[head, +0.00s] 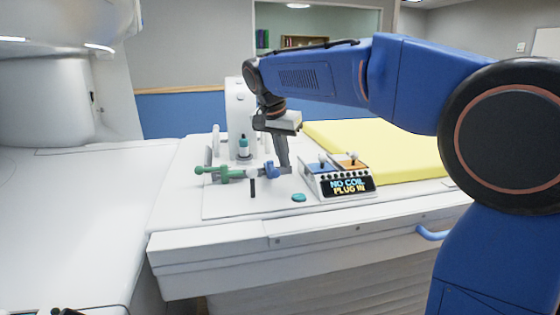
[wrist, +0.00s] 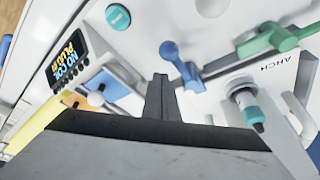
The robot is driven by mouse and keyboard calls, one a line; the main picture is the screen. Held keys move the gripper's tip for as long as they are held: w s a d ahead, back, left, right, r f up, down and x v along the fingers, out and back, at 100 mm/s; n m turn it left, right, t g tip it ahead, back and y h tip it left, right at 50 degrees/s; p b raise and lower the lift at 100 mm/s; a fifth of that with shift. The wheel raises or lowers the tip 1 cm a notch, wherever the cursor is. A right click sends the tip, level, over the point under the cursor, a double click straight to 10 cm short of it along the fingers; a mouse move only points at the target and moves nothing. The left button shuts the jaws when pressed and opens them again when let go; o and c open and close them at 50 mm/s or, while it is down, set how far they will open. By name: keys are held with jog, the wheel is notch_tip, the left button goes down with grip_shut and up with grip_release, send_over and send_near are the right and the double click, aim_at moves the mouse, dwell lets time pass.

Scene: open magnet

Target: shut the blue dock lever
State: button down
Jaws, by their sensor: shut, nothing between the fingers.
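The blue dock lever (head: 270,170) is a short blue arm with a round knob at the right end of a bar on the white bed-top panel. In the wrist view the blue lever (wrist: 181,66) lies just right of my fingertips, its knob farther out than they are. My gripper (head: 285,169) points down beside the lever, on its right in the head view. Its fingers are together and empty, as the wrist view of the gripper (wrist: 160,80) shows. I cannot tell whether the fingers touch the lever. A green lever (head: 222,173) sits at the bar's other end.
A control box (head: 346,184) reading "NO COIL PLUG IN" stands right of my gripper. A teal button (head: 299,197) is in front. A teal-and-white plug (head: 244,147) stands behind the bar. A yellow pad (head: 385,145) lies behind the box. The bed at left (head: 80,195) is mostly clear.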

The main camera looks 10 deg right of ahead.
jog(key=shift+w+d+r, duration=0.55)
jog(key=shift+w+d, duration=0.05)
jog(key=shift+d, duration=0.2)
jog(key=v, duration=0.9)
jog(key=shift+a+r, duration=0.15)
jog(key=shift+a, duration=0.1)
jog(key=shift+w, duration=0.1)
